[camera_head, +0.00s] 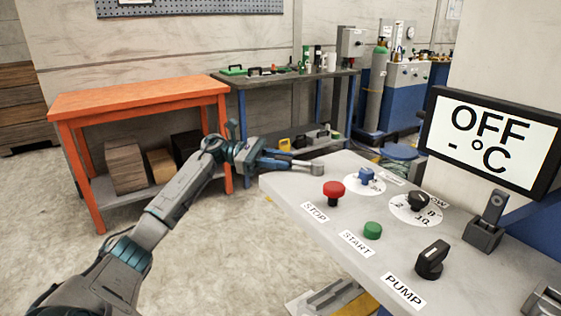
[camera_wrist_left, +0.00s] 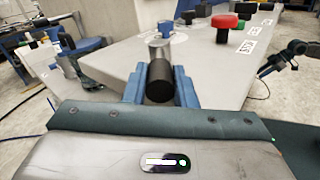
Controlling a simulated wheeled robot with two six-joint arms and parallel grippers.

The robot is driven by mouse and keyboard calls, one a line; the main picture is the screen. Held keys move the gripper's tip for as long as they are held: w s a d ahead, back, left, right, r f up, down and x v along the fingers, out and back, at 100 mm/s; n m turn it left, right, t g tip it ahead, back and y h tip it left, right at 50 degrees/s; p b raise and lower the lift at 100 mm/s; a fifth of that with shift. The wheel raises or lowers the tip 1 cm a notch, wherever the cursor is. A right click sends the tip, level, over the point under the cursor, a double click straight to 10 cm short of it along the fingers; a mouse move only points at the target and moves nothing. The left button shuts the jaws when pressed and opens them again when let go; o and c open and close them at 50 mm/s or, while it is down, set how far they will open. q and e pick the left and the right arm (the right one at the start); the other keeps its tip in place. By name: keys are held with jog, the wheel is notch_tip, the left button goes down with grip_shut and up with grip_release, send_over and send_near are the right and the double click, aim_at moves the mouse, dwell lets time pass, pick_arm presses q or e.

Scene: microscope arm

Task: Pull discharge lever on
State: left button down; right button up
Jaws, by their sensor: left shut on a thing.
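The control panel (camera_head: 285,188) is a pale grey slanted top. At its far left corner, a lever ends in a grey metal piece (camera_head: 316,168). In the left wrist view the lever shows as a black round handle (camera_wrist_left: 160,82) with a metal part (camera_wrist_left: 160,48) behind it. My left gripper (camera_head: 292,163) has its blue fingers on both sides of the black handle and is shut on it. The fingers hide part of the lever in the head view. My right gripper is not in view.
A red STOP button (camera_head: 334,189), green START button (camera_head: 373,230), blue knob (camera_head: 367,175) and black PUMP switch (camera_head: 432,260) stand on the panel. A screen (camera_head: 490,135) reads OFF. An orange table (camera_head: 140,98) stands at left; the floor before it is clear.

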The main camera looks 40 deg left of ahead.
pick_arm(q)
jog(key=c, duration=1.2)
grip_release()
jog(key=b+v, duration=0.1)
jog(key=v, duration=0.9)
jog(key=shift+s+a, duration=0.15)
jog(key=shift+a, duration=0.25)
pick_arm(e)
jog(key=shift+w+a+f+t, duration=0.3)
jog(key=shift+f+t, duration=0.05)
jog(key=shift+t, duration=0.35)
pick_arm(q)
jog(key=shift+r, duration=0.1)
